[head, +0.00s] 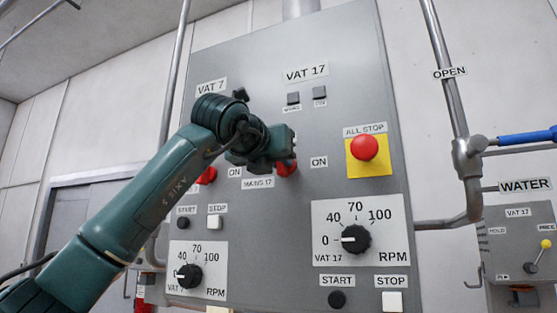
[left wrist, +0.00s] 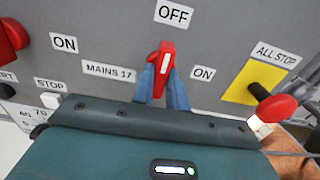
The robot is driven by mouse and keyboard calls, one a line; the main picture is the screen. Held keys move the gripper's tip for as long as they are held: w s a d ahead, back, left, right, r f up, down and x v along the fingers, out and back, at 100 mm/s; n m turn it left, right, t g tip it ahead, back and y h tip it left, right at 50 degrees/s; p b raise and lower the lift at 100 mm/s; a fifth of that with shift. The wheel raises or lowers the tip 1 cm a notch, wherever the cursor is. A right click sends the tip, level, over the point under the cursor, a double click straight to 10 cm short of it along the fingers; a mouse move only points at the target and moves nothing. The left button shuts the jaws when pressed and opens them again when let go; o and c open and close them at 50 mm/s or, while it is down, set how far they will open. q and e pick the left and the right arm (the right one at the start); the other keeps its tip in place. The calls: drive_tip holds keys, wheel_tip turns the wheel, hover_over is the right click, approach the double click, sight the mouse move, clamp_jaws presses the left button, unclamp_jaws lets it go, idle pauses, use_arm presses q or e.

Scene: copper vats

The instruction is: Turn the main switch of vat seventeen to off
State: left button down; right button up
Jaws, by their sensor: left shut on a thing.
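The red main switch of vat seventeen (head: 287,169) is on the grey panel, beside the MAINS 17 label (head: 258,183). In the left wrist view the red switch handle (left wrist: 164,58) stands nearly upright, its white line pointing up toward the OFF label (left wrist: 174,14). ON labels are to its left and right. My left gripper (left wrist: 163,88) is shut on the handle, one blue finger on each side. In the head view my left gripper (head: 276,157) hides the OFF label and much of the switch. My right gripper is in neither view.
A red all stop button (head: 364,147) on a yellow plate is right of the switch. Another red switch (head: 207,175) is on the left. Speed dials (head: 356,239) and start and stop buttons are below. Pipes (head: 449,90) run up the right wall.

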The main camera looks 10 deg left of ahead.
use_arm(q)
drive_tip(key=c, duration=1.4)
unclamp_jaws()
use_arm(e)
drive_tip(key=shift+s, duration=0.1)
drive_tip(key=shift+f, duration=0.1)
